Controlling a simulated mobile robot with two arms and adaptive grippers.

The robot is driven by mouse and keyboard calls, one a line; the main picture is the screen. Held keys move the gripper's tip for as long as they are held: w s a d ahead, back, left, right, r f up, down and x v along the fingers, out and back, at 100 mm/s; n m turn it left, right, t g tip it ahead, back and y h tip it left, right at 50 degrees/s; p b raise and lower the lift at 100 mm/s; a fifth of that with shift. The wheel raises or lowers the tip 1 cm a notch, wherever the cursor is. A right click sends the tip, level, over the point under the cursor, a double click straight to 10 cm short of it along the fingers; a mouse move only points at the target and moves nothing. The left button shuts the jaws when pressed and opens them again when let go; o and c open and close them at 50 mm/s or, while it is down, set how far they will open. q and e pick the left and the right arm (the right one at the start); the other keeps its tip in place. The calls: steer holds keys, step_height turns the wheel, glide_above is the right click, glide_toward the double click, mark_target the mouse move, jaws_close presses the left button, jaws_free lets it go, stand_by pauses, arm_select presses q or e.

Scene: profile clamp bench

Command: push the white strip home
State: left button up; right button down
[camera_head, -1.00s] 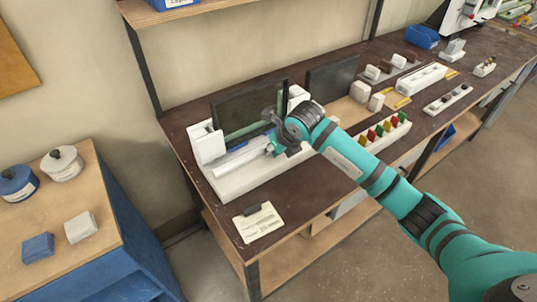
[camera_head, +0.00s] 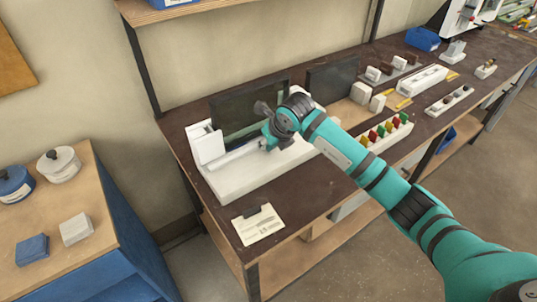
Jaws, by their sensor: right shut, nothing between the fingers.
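The white strip (camera_head: 232,157) lies lengthwise along the white clamp fixture (camera_head: 245,180), in front of the dark upright panel (camera_head: 235,115). Its left end is near the fixture's tall white end block (camera_head: 207,146). Its right end is hidden by my right gripper (camera_head: 267,141), which is shut and empty. The gripper is at the strip's right part, at or just above it; I cannot tell whether they touch. My wrist hides part of the fixture's right side. My left gripper is not in view.
A clipped paper sheet (camera_head: 258,224) lies on the bench in front of the fixture. A white rack with coloured pieces (camera_head: 384,132) and white blocks (camera_head: 361,93) stand to the right. A second dark panel (camera_head: 331,83) stands behind my wrist.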

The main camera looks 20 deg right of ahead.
steer(key=shift+w+a+b, duration=0.25)
steer(key=shift+w+b, duration=0.15)
steer(key=shift+w, duration=0.15)
stand_by(0.7)
steer(key=shift+s, duration=0.1)
steer(key=shift+s+d+p, duration=0.35)
steer(key=shift+s, duration=0.45)
step_height(320, 180, up, 8)
steer(key=p, duration=0.4)
stand_by(0.5)
